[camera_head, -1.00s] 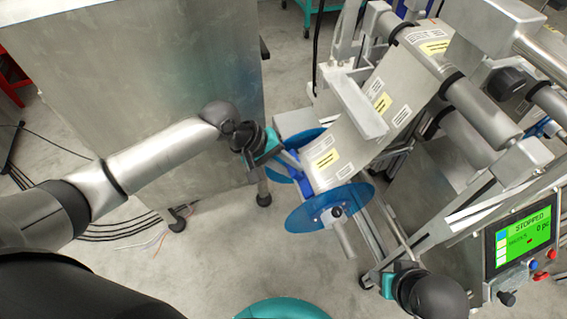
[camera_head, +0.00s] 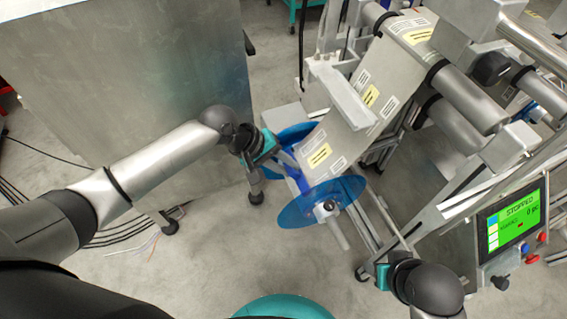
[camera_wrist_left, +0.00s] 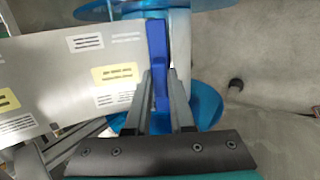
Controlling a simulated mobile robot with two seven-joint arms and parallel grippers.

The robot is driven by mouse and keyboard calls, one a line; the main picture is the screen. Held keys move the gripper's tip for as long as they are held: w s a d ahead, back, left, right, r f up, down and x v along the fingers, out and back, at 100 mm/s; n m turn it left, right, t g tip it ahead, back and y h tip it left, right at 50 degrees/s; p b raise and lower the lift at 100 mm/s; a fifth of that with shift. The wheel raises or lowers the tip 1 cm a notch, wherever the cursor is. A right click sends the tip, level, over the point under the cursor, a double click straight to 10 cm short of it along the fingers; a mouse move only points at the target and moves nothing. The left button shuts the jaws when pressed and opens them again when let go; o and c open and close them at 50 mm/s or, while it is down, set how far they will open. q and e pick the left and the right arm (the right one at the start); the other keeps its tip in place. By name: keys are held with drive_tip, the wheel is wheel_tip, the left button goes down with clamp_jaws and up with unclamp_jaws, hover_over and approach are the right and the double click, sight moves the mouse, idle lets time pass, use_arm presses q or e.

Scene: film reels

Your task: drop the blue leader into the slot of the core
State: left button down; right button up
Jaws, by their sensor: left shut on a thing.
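My left gripper (camera_head: 284,159) is shut on the blue leader (camera_wrist_left: 157,55), the strip at the end of the labelled web (camera_head: 350,110). The leader stands up from between the fingers (camera_wrist_left: 158,112) in the left wrist view. The reel has two translucent blue discs; the near disc (camera_head: 300,212) and the far disc (camera_head: 290,132) show in the head view. The pale core (camera_wrist_left: 180,45) lies just behind the leader in the left wrist view. I cannot make out its slot. My right gripper (camera_head: 382,276) is at the lower right, its fingers not clear.
The machine frame with rollers (camera_head: 470,100) and a green "STOPPED" screen (camera_head: 515,217) fills the right side. A large metal cabinet (camera_head: 120,80) stands at the left. Dark cables (camera_head: 100,238) lie on the floor. Bare floor (camera_head: 220,265) lies below my left arm.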

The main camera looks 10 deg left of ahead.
use_arm(q)
drive_tip(key=shift+x, duration=0.9)
drive_tip(key=c, duration=0.7)
unclamp_jaws()
drive_tip(key=shift+w, duration=0.1)
use_arm(e)
drive_tip(key=shift+f, duration=0.3)
drive_tip(key=shift+r, duration=0.15)
use_arm(q)
drive_tip(key=shift+a+r, duration=0.2)
drive_tip(key=shift+r, duration=0.1)
drive_tip(key=p+v, duration=0.3)
drive_tip(key=v, duration=0.2)
drive_tip(key=shift+a+r, duration=0.2)
drive_tip(key=shift+r, duration=0.1)
drive_tip(key=p+v, duration=0.4)
drive_tip(key=v, duration=0.5)
drive_tip(key=shift+s+f+p, duration=0.15)
drive_tip(key=shift+s+p, duration=0.1)
drive_tip(key=shift+p, duration=0.15)
use_arm(e)
drive_tip(key=s+d+f+g, duration=0.1)
drive_tip(key=s+f, duration=0.2)
drive_tip(key=f, duration=0.3)
drive_tip(key=s+d+f, duration=0.1)
drive_tip(key=s+f, duration=0.1)
drive_tip(key=f, duration=0.5)
drive_tip(key=shift+s+d+g, duration=0.25)
drive_tip(key=shift+s+g, duration=0.15)
